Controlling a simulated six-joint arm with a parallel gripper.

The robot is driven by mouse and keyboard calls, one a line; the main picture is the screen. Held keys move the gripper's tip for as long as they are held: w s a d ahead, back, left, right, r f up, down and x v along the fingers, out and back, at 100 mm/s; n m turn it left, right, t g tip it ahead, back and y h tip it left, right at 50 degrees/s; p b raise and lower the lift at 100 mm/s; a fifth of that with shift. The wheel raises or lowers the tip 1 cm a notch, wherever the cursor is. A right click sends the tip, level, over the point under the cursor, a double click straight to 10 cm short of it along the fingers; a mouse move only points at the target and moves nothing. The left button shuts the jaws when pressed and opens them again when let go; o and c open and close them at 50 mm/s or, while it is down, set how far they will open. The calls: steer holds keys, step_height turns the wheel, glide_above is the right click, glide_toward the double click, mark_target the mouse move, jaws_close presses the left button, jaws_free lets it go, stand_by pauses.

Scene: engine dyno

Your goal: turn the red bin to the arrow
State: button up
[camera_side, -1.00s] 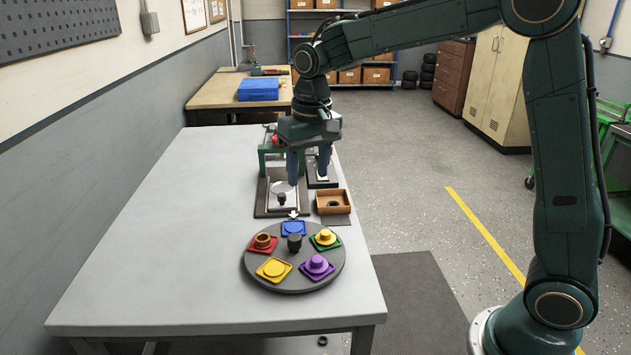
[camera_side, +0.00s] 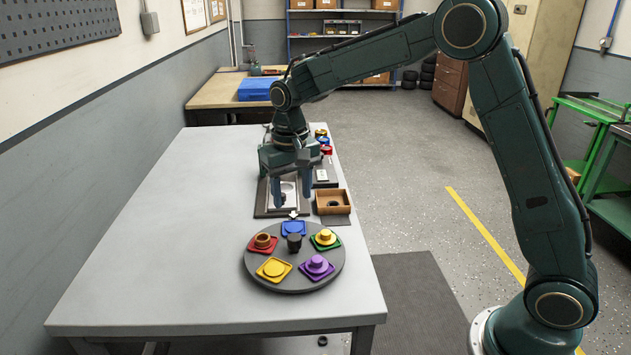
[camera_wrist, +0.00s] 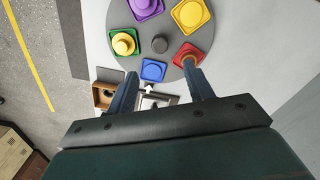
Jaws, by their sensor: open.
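The dark turntable (camera_side: 262,271) stands on the near part of the table, with a dark knob (camera_side: 294,243) at its centre. The red bin (camera_side: 257,248) is on its left side and holds a brown ring-shaped part. The white arrow (camera_side: 293,215) lies just beyond the far rim, and the blue bin (camera_side: 293,229) is beside it. The red bin also shows in the wrist view (camera_wrist: 186,49), partly behind a finger. My gripper (camera_side: 292,204) is open and empty, above the fixture beyond the turntable; in the wrist view its fingers (camera_wrist: 160,82) are spread apart.
The yellow bin (camera_side: 273,270), purple bin (camera_side: 317,267) and green bin (camera_side: 325,239) also sit on the turntable. A brown open box (camera_side: 333,202) stands beyond it at right. A grey fixture plate (camera_side: 265,210) lies under my gripper. The table's left side is clear.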

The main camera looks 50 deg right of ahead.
mark_target(294, 237)
step_height(294, 237, down, 11)
steer(key=shift+f, duration=0.2)
stand_by(0.4)
jaws_close()
